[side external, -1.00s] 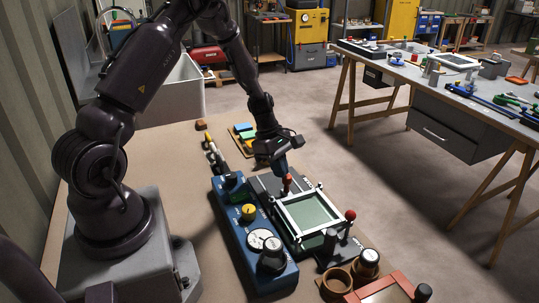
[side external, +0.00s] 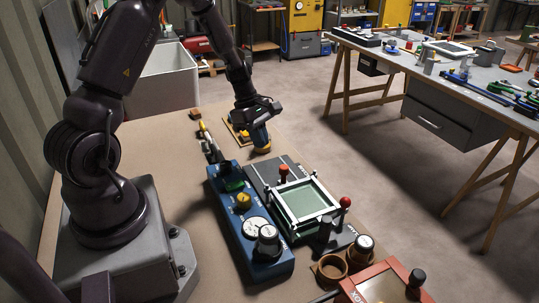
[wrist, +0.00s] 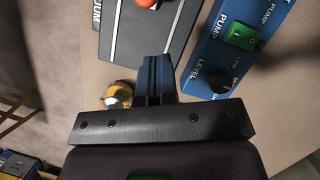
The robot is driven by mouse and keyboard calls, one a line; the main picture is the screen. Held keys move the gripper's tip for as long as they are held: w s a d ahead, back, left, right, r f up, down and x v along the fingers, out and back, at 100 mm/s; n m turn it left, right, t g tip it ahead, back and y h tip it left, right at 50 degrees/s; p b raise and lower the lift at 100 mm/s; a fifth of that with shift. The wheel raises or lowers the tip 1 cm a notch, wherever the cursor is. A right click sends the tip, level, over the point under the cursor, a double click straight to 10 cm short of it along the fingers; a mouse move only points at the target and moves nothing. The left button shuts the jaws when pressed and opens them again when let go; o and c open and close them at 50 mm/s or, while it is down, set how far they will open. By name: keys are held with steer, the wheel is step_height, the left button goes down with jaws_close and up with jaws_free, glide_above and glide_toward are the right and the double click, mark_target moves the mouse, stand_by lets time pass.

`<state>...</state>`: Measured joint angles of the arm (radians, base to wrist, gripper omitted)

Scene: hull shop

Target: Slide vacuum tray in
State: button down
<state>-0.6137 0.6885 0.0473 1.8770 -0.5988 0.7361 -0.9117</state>
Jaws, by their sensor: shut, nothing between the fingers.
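A white square frame around a pale green panel (side external: 304,200) sits on a dark grey base (side external: 262,172). I cannot tell from these views which part is the vacuum tray. A red knob (side external: 283,171) stands at the frame's far-left side, and another (side external: 345,203) at its right. In the wrist view an orange-red knob (wrist: 146,3) shows at the top edge, on a dark plate (wrist: 140,35) with partly cut-off lettering. My gripper (side external: 262,146) is shut and empty, beyond the base's far end and apart from the knobs. Its closed fingers (wrist: 158,62) show in the wrist view.
A blue pump box (side external: 250,225) with dials and a green switch (wrist: 244,37) lies along the base's left side. A small yellow and metal item (wrist: 118,94) is beside my fingers. A brown ring (side external: 331,271) and red-framed box (side external: 380,288) stand in front.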

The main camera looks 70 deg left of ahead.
mark_target(283, 167)
steer(key=w+a+r+m+g, duration=0.1)
steer(key=w+a+r+m, duration=0.1)
steer(key=a+r+m, duration=0.25)
steer(key=shift+n, duration=0.45)
steer(key=x, duration=0.9)
steer(key=shift+d+f, duration=0.2)
steer(key=shift+d, duration=0.1)
steer(key=d, duration=0.2)
steer(key=shift+w+d+r, duration=0.15)
steer(key=shift+w+d, duration=0.25)
steer(key=shift+d, duration=0.5)
steer(key=shift+d, duration=1.4)
steer(key=shift+a, duration=0.1)
